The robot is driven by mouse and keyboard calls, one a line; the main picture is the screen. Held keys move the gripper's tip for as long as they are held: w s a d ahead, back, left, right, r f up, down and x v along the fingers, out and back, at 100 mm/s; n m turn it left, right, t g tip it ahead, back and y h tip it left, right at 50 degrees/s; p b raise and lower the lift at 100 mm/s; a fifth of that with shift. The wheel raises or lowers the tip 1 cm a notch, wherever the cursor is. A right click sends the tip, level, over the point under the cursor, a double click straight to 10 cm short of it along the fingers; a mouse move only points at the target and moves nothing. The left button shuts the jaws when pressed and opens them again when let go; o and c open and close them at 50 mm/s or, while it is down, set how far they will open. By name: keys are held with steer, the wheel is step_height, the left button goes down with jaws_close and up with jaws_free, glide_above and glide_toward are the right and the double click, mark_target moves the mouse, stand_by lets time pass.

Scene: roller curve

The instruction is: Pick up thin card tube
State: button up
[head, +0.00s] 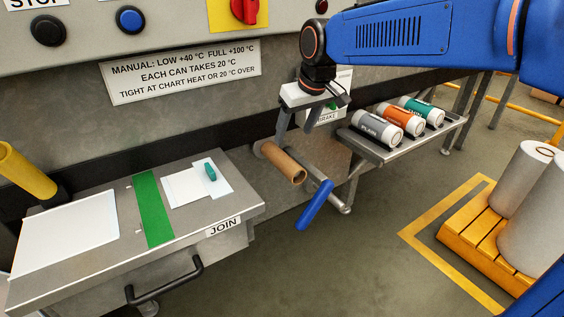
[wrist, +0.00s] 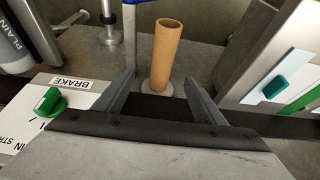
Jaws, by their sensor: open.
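The thin card tube (head: 285,166) is a hollow brown cylinder, lying tilted with its open end toward the lower right in the head view. In the wrist view the tube (wrist: 165,55) rises from a pale grey disc (wrist: 158,88), with its open end at the top. My gripper (head: 297,130) is just above the tube in the head view. In the wrist view my gripper (wrist: 160,84) is open, one finger on each side of the tube's disc end. I see gaps between fingers and tube; whether the tube lies fully between them I cannot tell.
A blue-handled crank (head: 315,205) is close to the tube's right. A shelf (head: 452,126) holds grey, orange and green-labelled cans. The JOIN table (head: 190,255) stands left, with white sheets and a green strip. A yellow pallet (head: 480,255) with grey rolls stands right.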

mark_target(284, 156)
steer(key=x, duration=0.7)
steer(key=shift+s+a+x, duration=0.1)
steer(key=shift+x, duration=1.25)
steer(key=shift+s+a+x, duration=0.15)
steer(key=shift+x, duration=1.15)
steer(key=c, duration=1.2)
